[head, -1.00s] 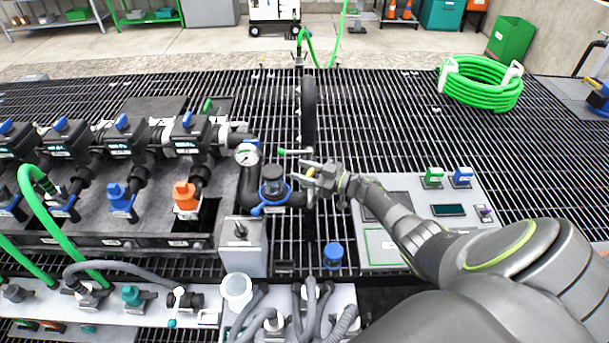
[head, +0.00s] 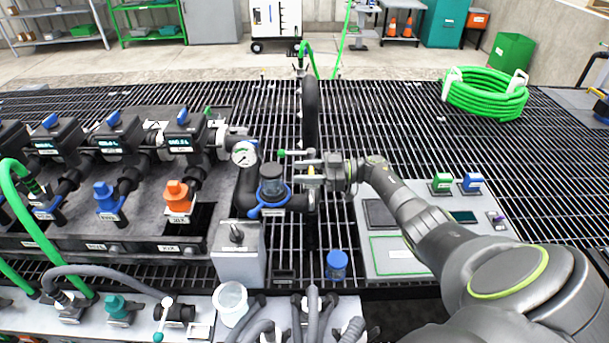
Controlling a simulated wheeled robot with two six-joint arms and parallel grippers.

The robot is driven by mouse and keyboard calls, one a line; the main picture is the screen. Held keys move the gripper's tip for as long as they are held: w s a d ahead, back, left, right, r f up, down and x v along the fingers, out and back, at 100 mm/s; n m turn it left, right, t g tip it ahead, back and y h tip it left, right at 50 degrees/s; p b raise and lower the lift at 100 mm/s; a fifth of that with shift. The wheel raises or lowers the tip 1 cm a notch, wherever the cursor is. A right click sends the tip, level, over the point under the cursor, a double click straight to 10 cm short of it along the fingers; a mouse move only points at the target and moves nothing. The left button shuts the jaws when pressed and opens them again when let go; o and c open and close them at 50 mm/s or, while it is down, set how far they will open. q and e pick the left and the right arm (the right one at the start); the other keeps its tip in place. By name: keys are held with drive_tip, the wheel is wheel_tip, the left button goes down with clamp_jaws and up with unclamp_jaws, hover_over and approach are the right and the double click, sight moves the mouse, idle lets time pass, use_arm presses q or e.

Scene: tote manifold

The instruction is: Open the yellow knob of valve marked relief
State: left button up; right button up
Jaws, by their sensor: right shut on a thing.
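The yellow knob (head: 311,172) is a small yellow piece on the dark vertical pipe, to the right of the clear-bowled filter with a blue ring (head: 271,187). My right gripper (head: 316,174) comes in from the right and is shut on the yellow knob, its fingers hiding most of it. The relief marking is not readable. A lever with a green tip (head: 283,153) sits just above the gripper. My left gripper is not in view.
A pressure gauge (head: 244,154) stands left of the filter. A panel with green and blue blocks (head: 441,182) is under my right arm.

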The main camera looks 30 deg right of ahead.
drive_tip(key=shift+r, duration=0.15)
drive_tip(key=o, duration=1)
drive_tip(key=shift+d, duration=0.1)
use_arm(q)
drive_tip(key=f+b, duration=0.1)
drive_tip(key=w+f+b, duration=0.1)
drive_tip(key=b, duration=0.1)
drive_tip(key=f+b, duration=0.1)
drive_tip(key=b, duration=0.1)
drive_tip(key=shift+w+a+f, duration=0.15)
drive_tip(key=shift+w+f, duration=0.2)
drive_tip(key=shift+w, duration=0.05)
use_arm(e)
drive_tip(key=v, duration=1.7)
drive_tip(key=shift+d, duration=0.1)
